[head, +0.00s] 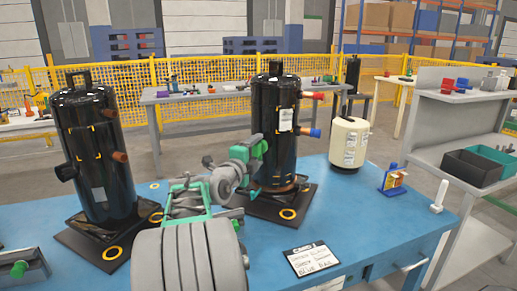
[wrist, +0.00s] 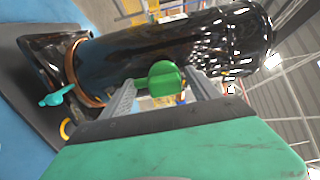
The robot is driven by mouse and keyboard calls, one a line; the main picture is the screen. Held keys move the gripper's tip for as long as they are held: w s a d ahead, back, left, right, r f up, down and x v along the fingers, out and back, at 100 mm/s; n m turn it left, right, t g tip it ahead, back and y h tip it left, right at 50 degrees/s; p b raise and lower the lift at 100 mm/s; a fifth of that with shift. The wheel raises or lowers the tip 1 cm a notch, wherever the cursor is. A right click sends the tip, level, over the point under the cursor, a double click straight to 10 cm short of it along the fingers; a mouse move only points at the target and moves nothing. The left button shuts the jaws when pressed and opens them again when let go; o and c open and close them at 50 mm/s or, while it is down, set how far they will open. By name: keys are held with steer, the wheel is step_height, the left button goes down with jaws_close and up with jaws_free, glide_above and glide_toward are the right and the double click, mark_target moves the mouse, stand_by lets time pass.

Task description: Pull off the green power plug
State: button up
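The green power plug (wrist: 166,78) shows in the wrist view as a round green knob in front of the black compressor (wrist: 120,60). My gripper (wrist: 159,77) points at the compressor's side, with one grey finger on each side of the plug. The fingers are apart, with a visible gap at least on the left of the plug. In the head view my gripper (head: 262,144) is at the left side of the right-hand black compressor (head: 276,110). I cannot clearly tell the plug from my gripper's green parts there.
Another black compressor (head: 95,150) stands at the left of the blue table (head: 330,215). A cream tank (head: 349,142), a small blue-orange part (head: 393,178) and a label card (head: 312,258) are to the right. A cyan fitting (wrist: 57,97) sits near the compressor base.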

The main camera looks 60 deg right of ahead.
mark_target(255, 150)
steer(key=shift+r, duration=0.8)
jaws_close()
steer(key=shift+a+f+b, duration=0.1)
steer(key=shift+a+b, duration=0.1)
steer(key=shift+b, duration=0.1)
steer(key=shift+a+b, duration=0.8)
steer(key=shift+a, duration=0.45)
steer(key=shift+a+f+b, duration=0.2)
steer(key=shift+f+b, duration=0.1)
steer(key=shift+a+f+b, duration=0.15)
steer(key=shift+a+b, duration=0.9)
steer(key=shift+a, duration=0.35)
